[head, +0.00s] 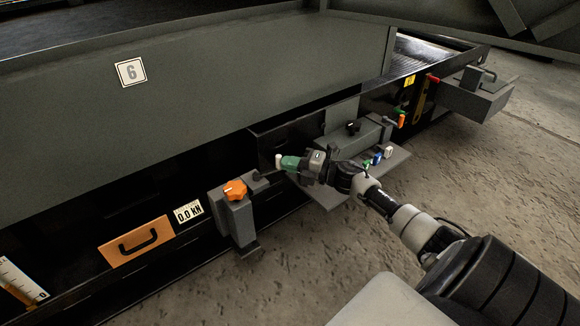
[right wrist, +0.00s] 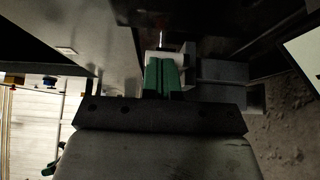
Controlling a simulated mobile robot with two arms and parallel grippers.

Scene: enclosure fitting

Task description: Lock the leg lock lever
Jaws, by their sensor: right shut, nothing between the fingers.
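My right gripper (head: 284,162) reaches in from the lower right in the head view. Its green fingers are shut and empty beside the black side of the enclosure. A small white-tipped part (head: 278,161) shows at the fingertips; it may be the lever's end, but I cannot tell. In the right wrist view the closed green fingers (right wrist: 163,72) are in front of a pale block with a thin bright pin (right wrist: 162,39). Whether they touch it is unclear. No part is clearly identifiable as the leg lock lever. My left gripper is not in view.
A grey post with an orange knob (head: 235,189) stands left of the gripper. A shelf with small coloured switches (head: 377,158) lies to its right. Farther right are an orange lever (head: 401,119) and a red one (head: 433,78). An orange panel (head: 136,242) is at lower left.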

